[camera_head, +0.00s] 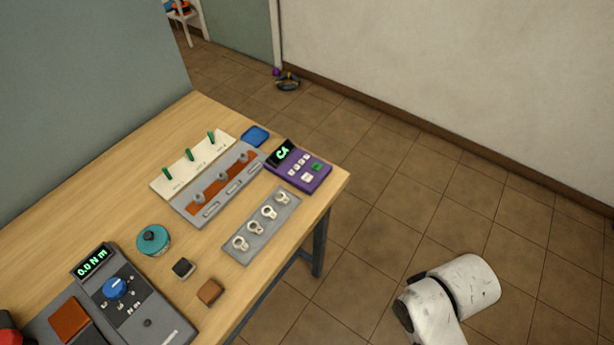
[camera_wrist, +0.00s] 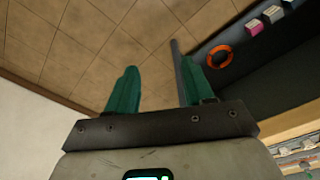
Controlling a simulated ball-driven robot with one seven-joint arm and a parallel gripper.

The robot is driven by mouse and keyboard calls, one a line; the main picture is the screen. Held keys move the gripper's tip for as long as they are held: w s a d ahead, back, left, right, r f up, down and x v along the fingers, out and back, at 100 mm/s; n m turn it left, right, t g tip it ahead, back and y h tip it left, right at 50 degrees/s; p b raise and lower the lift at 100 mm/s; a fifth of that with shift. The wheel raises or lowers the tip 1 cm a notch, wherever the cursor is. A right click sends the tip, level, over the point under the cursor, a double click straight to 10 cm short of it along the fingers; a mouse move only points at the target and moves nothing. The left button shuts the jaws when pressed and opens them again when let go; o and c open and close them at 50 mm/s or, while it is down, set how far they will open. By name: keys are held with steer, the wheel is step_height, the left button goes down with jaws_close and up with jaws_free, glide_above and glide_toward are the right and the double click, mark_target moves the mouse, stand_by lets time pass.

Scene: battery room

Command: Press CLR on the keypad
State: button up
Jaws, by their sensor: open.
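The purple keypad (camera_head: 318,180) lies near the right corner of the wooden table in the head view. It has a dark display with green characters, several small pale keys, a green key (camera_head: 317,167) and a larger pale key (camera_head: 308,178). The key lettering is too small to read, so I cannot tell which is CLR. My gripper (camera_wrist: 157,90) shows in the wrist view with two green fingers apart and nothing between them. It is over the floor, away from the keypad. The head view shows my white arm at lower right, but not the fingers.
The wooden table (camera_head: 118,165) also holds a grey panel with an orange strip, a plate of ring terminals (camera_head: 262,226), a teal round container (camera_head: 153,240), small blocks and a meter (camera_head: 135,300). An orange ring (camera_wrist: 220,57) shows in the wrist view.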

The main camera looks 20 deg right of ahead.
jaws_close()
stand_by(1.4)
